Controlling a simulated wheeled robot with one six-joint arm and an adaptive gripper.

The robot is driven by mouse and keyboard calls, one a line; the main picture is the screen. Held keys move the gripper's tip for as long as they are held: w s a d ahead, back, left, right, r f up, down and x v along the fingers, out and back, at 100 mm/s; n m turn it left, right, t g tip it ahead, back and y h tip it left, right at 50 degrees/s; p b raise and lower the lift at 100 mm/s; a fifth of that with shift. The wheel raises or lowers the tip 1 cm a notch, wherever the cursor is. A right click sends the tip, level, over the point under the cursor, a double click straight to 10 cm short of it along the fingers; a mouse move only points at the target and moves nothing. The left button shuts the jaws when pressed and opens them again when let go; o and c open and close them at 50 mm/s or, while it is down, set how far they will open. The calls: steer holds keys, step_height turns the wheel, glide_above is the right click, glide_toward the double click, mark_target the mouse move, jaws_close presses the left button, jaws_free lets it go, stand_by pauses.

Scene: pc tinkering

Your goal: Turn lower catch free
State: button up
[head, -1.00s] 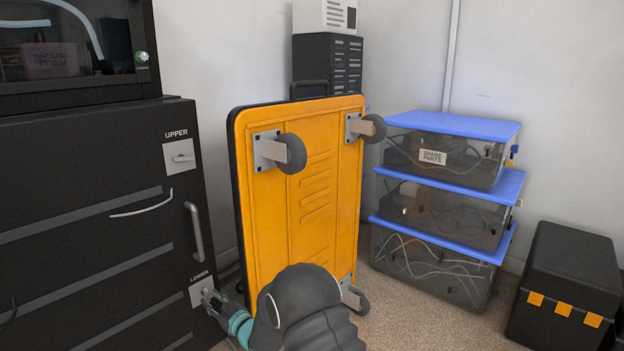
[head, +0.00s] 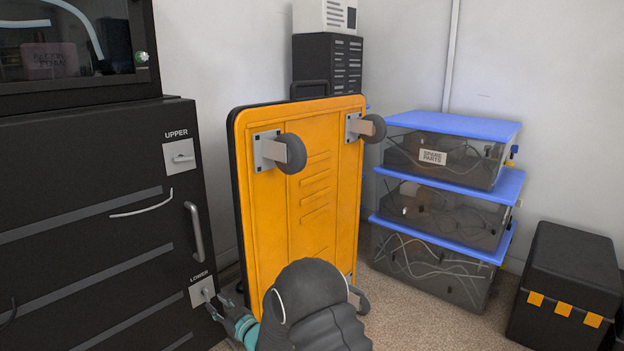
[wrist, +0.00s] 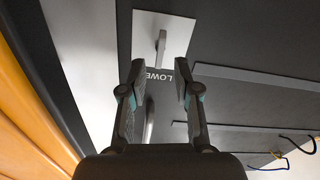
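The lower catch (head: 206,293) is a small lever on a light plate under the word LOWER on the black cabinet front. In the wrist view the lever (wrist: 160,48) stands at right angles to the LOWER lettering. The upper catch (head: 182,158) lies level on its own plate. My gripper (head: 221,305) is just right of the lower catch, apart from it. In the wrist view my gripper (wrist: 160,80) is open and empty, with the lever beyond the gap between its fingertips.
An upright yellow cart (head: 300,200) with wheels stands close to the right of my gripper. A vertical bar handle (head: 194,231) is on the cabinet above the lower catch. Blue-lidded clear boxes (head: 450,124) and a black case (head: 565,275) stand farther right.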

mark_target(206, 294)
stand_by(0.3)
steer(key=x, duration=0.2)
steer(key=shift+w+a, duration=0.2)
steer(key=shift+a, duration=0.05)
stand_by(0.3)
jaws_close()
